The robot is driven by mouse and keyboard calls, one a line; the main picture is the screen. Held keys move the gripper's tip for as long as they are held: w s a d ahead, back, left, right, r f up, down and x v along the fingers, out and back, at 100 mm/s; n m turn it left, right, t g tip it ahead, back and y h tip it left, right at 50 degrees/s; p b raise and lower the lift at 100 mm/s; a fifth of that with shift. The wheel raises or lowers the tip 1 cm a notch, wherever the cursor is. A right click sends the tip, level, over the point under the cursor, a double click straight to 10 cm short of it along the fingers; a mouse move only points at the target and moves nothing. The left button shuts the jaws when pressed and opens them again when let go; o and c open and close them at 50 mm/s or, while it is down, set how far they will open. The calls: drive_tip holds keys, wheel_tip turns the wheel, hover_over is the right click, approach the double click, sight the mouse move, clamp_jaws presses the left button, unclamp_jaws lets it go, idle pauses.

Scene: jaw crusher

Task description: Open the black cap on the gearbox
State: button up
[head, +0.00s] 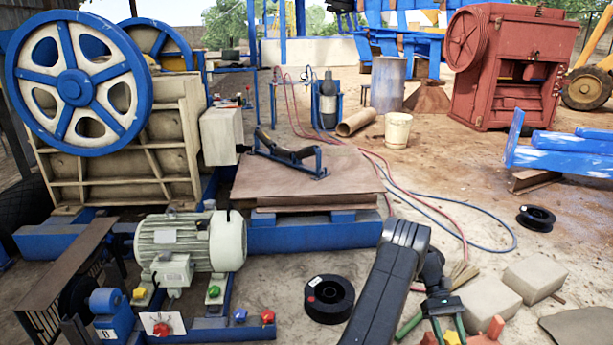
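I cannot pick out for certain which part is the gearbox or its black cap. A cream box (222,136) is fixed to the right side of the crusher, with a small dark piece at its right edge. A grey-cream motor (190,242) stands on the blue frame at the lower left. My gripper (443,308) is low in the picture, right of my dark arm link, over the ground and far from the cream box and motor. Its fingers are small and mixed with clutter, so whether it is open does not show.
The crusher's blue-rimmed flywheel (80,80) rises at the left. Black spools (329,298) (536,218), pale blocks (534,278) and hoses (440,205) lie on the ground. A red machine (510,65) stands behind.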

drive_tip(key=v, duration=0.6)
drive_tip(key=x, duration=1.4)
drive_tip(key=shift+s+r+b, duration=0.2)
drive_tip(key=shift+s+b, duration=0.05)
drive_tip(key=shift+b, duration=0.15)
drive_tip(key=shift+s+d+t+p, duration=0.1)
drive_tip(key=shift+s+t+p, duration=0.85)
drive_tip(key=shift+t, duration=0.55)
drive_tip(key=shift+s+d+f+t+p, duration=0.15)
drive_tip(key=shift+s+t+p, duration=0.3)
drive_tip(key=shift+t, duration=0.5)
drive_tip(key=shift+s+a+f+t+p, duration=0.1)
drive_tip(key=shift+s+f+t+p, duration=0.15)
drive_tip(key=shift+s+t, duration=0.55)
drive_tip(key=shift+s+d+f+t+y, duration=0.15)
drive_tip(key=shift+s+f+t, duration=0.1)
drive_tip(key=shift+t, duration=0.4)
drive_tip(key=shift+s+a+f+t+y, duration=0.15)
drive_tip(key=shift+s+f+t, duration=0.1)
drive_tip(key=shift+t, duration=0.35)
drive_tip(key=shift+s+d+f+t+b, duration=0.15)
drive_tip(key=shift+s+f+t, duration=0.25)
drive_tip(key=shift+t, duration=0.5)
drive_tip(key=shift+s+d+f+t+b, duration=0.15)
drive_tip(key=shift+s+f+t, duration=0.3)
drive_tip(key=shift+t, duration=0.45)
drive_tip(key=shift+w+a+r+p, duration=0.15)
drive_tip(key=shift+r+p, duration=0.25)
drive_tip(key=shift+r, duration=1.1)
